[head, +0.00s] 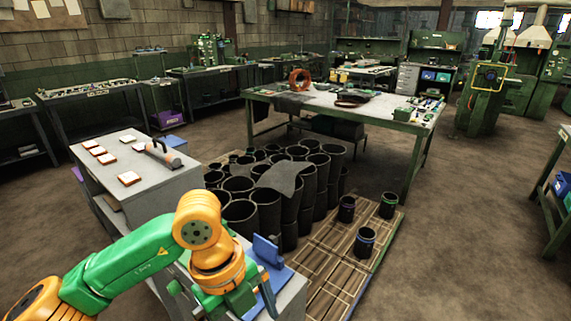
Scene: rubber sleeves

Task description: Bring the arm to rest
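My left arm, orange and green, comes in from the left and bends down at its wrist. My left gripper (228,301) is at the bottom of the head view, low by the near end of a grey cabinet top (291,300). Its fingertips are hidden or cut off, so I cannot tell if it is open or holds anything. A blue object (267,250) shows right beside the gripper; I cannot tell whether they touch. My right gripper is not in view.
Many black rubber sleeves (240,187) stand packed beyond the arm, and a few stand apart on a wooden pallet (325,270). A grey cabinet (150,195) at left bears several small white-topped blocks and a tool. A large table (400,118) stands behind.

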